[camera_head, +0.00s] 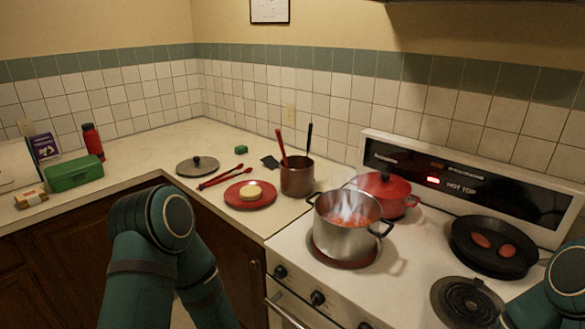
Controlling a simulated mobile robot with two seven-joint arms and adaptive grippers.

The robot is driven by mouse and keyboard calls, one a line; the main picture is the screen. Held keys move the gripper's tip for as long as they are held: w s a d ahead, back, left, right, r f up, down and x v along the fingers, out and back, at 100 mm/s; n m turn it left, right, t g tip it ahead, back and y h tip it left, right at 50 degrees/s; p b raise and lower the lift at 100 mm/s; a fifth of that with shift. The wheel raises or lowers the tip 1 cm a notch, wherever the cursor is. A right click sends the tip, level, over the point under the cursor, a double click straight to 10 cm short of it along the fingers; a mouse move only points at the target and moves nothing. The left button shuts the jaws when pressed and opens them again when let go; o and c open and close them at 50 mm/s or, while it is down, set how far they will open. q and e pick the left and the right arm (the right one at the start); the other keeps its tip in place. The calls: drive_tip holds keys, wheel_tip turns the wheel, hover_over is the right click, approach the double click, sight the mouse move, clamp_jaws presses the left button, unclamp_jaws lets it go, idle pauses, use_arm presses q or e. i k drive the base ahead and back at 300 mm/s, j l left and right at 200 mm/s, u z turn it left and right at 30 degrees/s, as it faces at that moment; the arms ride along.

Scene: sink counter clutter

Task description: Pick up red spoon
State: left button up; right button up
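A red long-handled utensil (282,150) stands in a brown pot (297,178) on the counter, beside one with a black handle; its lower end is hidden in the pot. A slim red utensil (218,178), like tongs or a pair of spoons, lies on the counter left of the pot. I cannot tell which of these is the red spoon. Both of my arms show in part at the bottom of the view, but neither gripper is in view.
A red plate (266,202) with a pale round item lies before the brown pot. A lid (197,167) and green box (73,174) lie left.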

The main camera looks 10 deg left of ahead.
sight(277, 130)
drive_tip(key=j+z, duration=0.1)
drive_tip(key=z, duration=0.25)
drive_tip(key=j+z, duration=0.15)
drive_tip(key=z, duration=0.2)
drive_tip(key=j+z, duration=0.15)
drive_tip(key=z, duration=0.25)
drive_tip(key=j+z, duration=0.3)
drive_tip(key=j, duration=0.15)
drive_tip(key=k+j+z, duration=0.1)
drive_tip(key=j+z, duration=0.2)
drive_tip(key=j, duration=0.2)
drive_tip(key=k+j+z, duration=0.1)
drive_tip(key=j, duration=0.2)
drive_tip(key=k+j+z, duration=0.1)
drive_tip(key=j, duration=0.2)
drive_tip(key=k+j+z, duration=0.1)
drive_tip(key=j, duration=0.2)
drive_tip(key=k+j, duration=0.15)
drive_tip(key=j, duration=0.15)
drive_tip(key=k+j, duration=0.1)
drive_tip(key=j, duration=0.2)
drive_tip(key=k+j+z, duration=0.1)
drive_tip(key=j, duration=0.25)
